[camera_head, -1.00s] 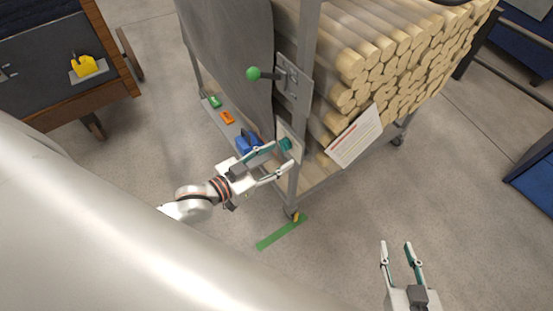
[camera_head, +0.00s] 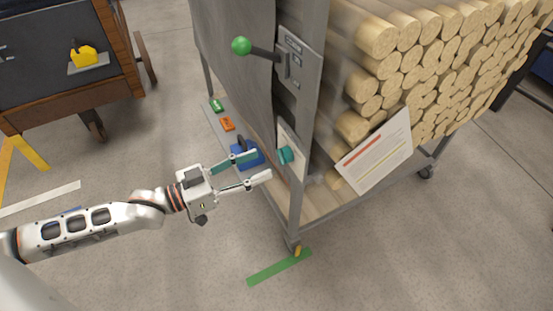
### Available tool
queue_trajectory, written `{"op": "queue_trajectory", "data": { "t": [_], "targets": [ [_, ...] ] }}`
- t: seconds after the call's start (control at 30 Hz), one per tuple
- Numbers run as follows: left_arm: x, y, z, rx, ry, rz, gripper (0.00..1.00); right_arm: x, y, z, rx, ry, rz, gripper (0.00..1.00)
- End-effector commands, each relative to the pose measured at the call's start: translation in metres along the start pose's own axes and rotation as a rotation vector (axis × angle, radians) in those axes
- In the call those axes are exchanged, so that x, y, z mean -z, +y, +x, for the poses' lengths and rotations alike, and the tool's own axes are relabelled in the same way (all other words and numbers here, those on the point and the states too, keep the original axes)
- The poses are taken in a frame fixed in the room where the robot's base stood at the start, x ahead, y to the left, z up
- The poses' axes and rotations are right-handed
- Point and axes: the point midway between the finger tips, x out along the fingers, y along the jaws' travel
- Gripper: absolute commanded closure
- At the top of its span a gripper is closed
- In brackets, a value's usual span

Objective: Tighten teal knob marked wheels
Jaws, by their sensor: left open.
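The teal knob (camera_head: 286,155) sits on a pale plate (camera_head: 293,145) on the post of the log rack, below a lever with a green ball (camera_head: 241,46). I cannot read any marking at the knob. My left gripper (camera_head: 262,166) is open and empty, its fingers pointing right toward the knob. The fingertips are just left of the knob and look apart from it. My right gripper does not show in this view.
The rack (camera_head: 297,215) holds many cut logs (camera_head: 420,70) and a tilted paper sheet (camera_head: 377,152). A blue object (camera_head: 246,155) lies behind my left fingers. A wooden cart (camera_head: 70,105) stands at left.

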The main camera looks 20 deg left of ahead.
Motion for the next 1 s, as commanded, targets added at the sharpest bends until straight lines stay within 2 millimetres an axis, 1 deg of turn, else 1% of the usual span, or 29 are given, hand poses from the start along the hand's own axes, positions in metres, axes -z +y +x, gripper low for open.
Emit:
{"op": "queue_trajectory", "data": {
  "t": [0.03,0.2,0.4,0.6,0.87,0.9,0.97,1.0],
  "targets": [
    [-0.002,0.001,0.007,-0.001,0.001,-0.004,0.55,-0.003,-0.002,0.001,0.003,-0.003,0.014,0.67],
    [-0.004,0.001,0.030,0.000,-0.001,-0.004,0.55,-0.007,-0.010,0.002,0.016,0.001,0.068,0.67],
    [-0.003,0.001,0.052,0.001,-0.002,-0.002,0.55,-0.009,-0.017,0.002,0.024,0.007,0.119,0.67],
    [-0.002,0.001,0.061,0.000,-0.003,0.000,0.55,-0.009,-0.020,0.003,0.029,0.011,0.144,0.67],
    [-0.002,0.001,0.061,0.000,-0.002,0.000,0.55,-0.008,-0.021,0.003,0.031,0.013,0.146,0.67],
    [-0.001,0.001,0.061,0.000,-0.002,0.000,0.65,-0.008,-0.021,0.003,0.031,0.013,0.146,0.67],
    [-0.002,0.001,0.061,0.000,-0.002,0.000,0.81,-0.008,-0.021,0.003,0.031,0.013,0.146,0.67],
    [-0.002,0.001,0.061,0.000,-0.002,0.000,0.91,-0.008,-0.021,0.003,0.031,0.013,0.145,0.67]
  ]
}}
